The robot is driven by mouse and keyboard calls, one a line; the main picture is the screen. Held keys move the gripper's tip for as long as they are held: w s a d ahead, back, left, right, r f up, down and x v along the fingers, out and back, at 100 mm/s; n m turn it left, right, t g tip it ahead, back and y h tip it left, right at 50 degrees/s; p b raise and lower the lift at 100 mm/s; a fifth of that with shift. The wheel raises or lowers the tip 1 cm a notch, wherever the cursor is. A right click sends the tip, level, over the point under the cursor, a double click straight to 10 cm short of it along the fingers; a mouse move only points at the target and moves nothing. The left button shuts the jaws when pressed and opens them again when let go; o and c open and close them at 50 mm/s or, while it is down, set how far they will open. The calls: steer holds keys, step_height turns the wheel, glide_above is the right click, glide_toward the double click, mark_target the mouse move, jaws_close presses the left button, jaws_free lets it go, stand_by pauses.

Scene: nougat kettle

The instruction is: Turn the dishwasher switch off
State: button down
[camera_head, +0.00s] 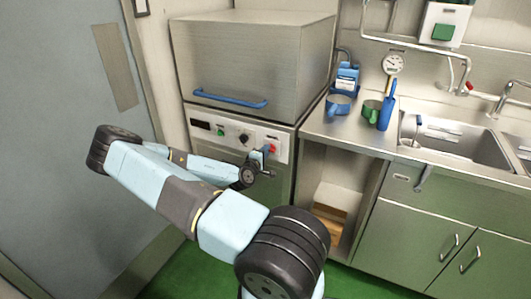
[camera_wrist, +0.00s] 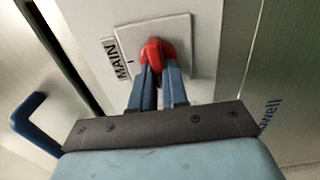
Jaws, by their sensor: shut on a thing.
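The dishwasher (camera_head: 250,52) is a steel machine with a blue handle, and its control panel (camera_head: 206,137) runs along the front below the hood. The red switch (camera_wrist: 155,50) sits on a pale square plate beside the word MAIN in the wrist view. It also shows at the panel's right end in the head view (camera_head: 273,148). My gripper (camera_wrist: 160,72) is shut on the red switch, its two blue fingers at the knob. The fingertips hide part of the knob, and I cannot tell its set position. In the head view my gripper (camera_head: 265,152) reaches the panel from below.
A green button (camera_head: 220,131) and a black dial (camera_head: 243,138) are on the same panel. The blue handle (camera_head: 230,98) juts out above it.

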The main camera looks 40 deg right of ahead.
steer(key=shift+w+a+f, duration=0.1)
steer(key=shift+f, duration=0.05)
steer(key=c, duration=1.1)
jaws_free()
steer(key=shift+c, duration=0.2)
steer(key=v, duration=1.3)
steer(key=shift+a, duration=0.35)
steer(key=shift+f, duration=0.1)
